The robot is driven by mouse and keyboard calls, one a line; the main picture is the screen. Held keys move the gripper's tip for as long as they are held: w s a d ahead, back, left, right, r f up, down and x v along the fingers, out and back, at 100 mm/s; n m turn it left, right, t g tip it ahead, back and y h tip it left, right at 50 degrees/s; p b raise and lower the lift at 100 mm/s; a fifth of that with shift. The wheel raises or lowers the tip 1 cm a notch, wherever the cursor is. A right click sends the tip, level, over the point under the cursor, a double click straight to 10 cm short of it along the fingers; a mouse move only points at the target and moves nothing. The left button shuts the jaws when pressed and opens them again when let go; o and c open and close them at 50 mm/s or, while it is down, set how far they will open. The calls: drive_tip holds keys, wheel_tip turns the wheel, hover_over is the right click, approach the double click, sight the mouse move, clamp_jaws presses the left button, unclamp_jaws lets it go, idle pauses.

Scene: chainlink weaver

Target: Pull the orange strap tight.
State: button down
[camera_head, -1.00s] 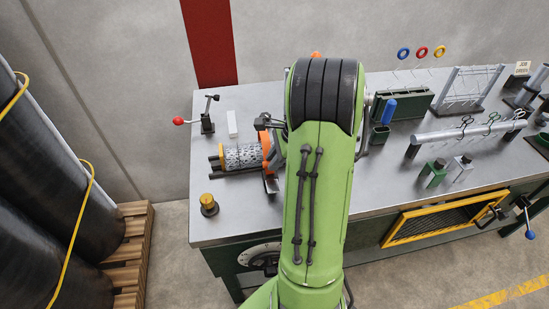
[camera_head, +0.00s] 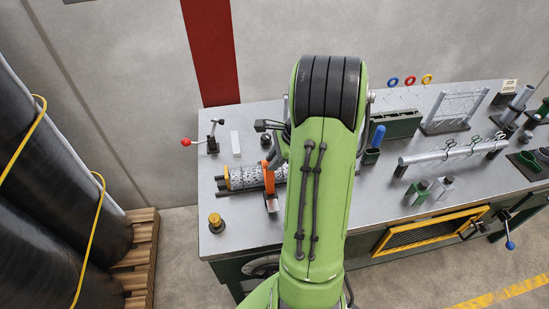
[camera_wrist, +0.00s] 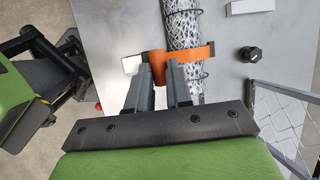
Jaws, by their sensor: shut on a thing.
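The orange strap (camera_wrist: 205,52) lies across a grey chainlink roll (camera_wrist: 184,22) in the wrist view. Its left end (camera_wrist: 158,62) sits between the fingers of my gripper (camera_wrist: 158,72), which is shut on it. The strap (camera_head: 270,179) also shows in the head view, at the right end of the visible part of the roll (camera_head: 246,177), just left of my green arm. A pale square tab (camera_wrist: 131,64) is beside the gripped end; I cannot tell if it is joined to the strap. The roll's far side and the strap's underside are hidden. My arm hides much of the gripper in the head view.
A white block (camera_head: 235,142) lies behind the roll. A dark knob (camera_wrist: 250,54) is right of the strap. Tools fill the bench's right side.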

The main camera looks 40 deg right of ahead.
drive_tip(key=c, duration=1)
unclamp_jaws()
drive_tip(key=shift+f, duration=0.1)
drive_tip(key=shift+c, duration=0.2)
drive_tip(key=p+v, duration=0.4)
drive_tip(key=v, duration=1.2)
drive_tip(key=shift+w+f, duration=0.1)
drive_tip(key=shift+w, duration=0.05)
